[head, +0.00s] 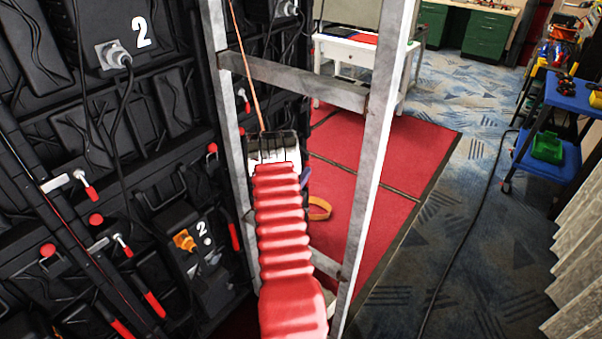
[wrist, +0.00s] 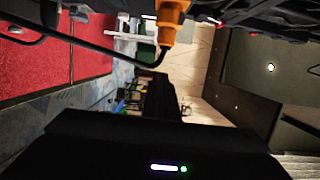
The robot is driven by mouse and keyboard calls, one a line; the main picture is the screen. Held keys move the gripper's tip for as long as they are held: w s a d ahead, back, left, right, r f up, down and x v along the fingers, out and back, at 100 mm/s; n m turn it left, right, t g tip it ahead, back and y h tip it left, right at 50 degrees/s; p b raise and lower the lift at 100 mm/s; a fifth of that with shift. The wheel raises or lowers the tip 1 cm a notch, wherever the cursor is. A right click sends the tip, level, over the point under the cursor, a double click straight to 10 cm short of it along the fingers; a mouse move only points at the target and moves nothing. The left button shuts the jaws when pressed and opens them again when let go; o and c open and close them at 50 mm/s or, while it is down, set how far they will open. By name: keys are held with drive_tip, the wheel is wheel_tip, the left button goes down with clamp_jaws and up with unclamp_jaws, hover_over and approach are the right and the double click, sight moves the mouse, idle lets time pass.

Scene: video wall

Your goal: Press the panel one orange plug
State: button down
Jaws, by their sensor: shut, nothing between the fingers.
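In the head view an orange plug (head: 185,241) sits low on the black video wall, on a small unit marked with a white 2. In the wrist view an orange plug (wrist: 172,22) with a black cable shows close up at the top edge. I cannot tell if these are the same plug, and no number one is readable. My gripper (wrist: 158,78) appears as a narrow dark shape in the middle of the wrist view, shut and empty. It is below the plug in the picture; I see no contact. I cannot make it out in the head view.
A grey metal frame (head: 366,170) rises beside the wall, with a red ribbed form (head: 281,215) between its uprights. Red mats (head: 400,150) and patterned carpet (head: 475,230) lie to the right. A blue cart (head: 572,98) stands at far right. Black cables hang along the wall.

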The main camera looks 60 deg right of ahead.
drive_tip(key=s+a, duration=0.1)
drive_tip(key=a, duration=0.9)
drive_tip(key=shift+s, duration=0.2)
drive_tip(key=shift+d, duration=0.1)
